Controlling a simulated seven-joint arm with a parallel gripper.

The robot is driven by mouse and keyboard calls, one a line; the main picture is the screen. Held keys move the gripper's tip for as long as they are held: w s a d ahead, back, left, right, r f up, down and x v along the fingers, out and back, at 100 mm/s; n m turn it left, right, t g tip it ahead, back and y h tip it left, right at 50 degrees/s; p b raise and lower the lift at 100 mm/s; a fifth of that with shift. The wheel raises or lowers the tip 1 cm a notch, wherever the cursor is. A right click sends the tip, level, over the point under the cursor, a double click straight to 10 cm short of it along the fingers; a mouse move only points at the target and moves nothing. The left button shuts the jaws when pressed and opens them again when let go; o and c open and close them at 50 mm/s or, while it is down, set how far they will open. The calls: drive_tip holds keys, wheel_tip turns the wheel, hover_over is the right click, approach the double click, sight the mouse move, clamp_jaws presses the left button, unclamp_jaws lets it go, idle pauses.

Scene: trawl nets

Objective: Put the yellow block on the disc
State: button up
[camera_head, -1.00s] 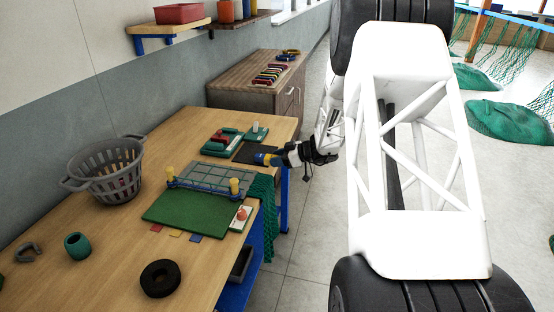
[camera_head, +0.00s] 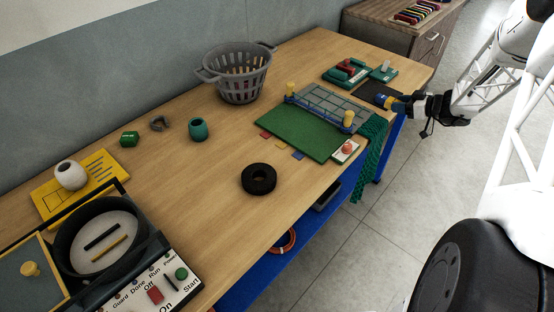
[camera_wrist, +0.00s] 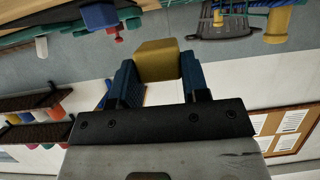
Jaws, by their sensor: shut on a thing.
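The yellow block (camera_wrist: 158,62) is held between the two blue fingers of my gripper (camera_wrist: 157,80) in the wrist view. In the head view my gripper (camera_head: 384,100) is over the dark mat at the table's far right end; the block is too small there to make out clearly. A pale round disc (camera_head: 113,229) lies inside a black round housing at the near left, far from my gripper. A dark bar-shaped mark and a yellow one show on the disc.
A control panel (camera_head: 168,290) adjoins the housing, with a yellow-knobbed lid (camera_head: 30,270) at its left. A black ring (camera_head: 258,179), teal cup (camera_head: 198,129), grey basket (camera_head: 238,73) and green board with yellow posts (camera_head: 300,131) stand between. Bare wood lies left of the black ring.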

drive_tip(key=s+a+r, duration=0.6)
drive_tip(key=s+a, duration=0.4)
drive_tip(key=a, duration=0.3)
drive_tip(key=s+a+r, duration=0.5)
drive_tip(key=s+a, duration=0.4)
drive_tip(key=a, duration=0.4)
drive_tip(key=s+a+f, duration=0.4)
drive_tip(key=s+a, duration=0.2)
drive_tip(key=s, duration=0.6)
drive_tip(key=s+a+f, duration=0.4)
drive_tip(key=s+a, duration=0.3)
drive_tip(key=s, duration=0.5)
drive_tip(key=shift+a+f, duration=0.1)
drive_tip(key=shift+a, duration=0.05)
approach(259, 178)
drive_tip(key=w+a+r, duration=0.2)
drive_tip(key=w+a, duration=0.1)
drive_tip(key=shift+w+r, duration=0.25)
drive_tip(key=shift+r, duration=0.1)
idle(0.6)
drive_tip(key=shift+f, duration=0.1)
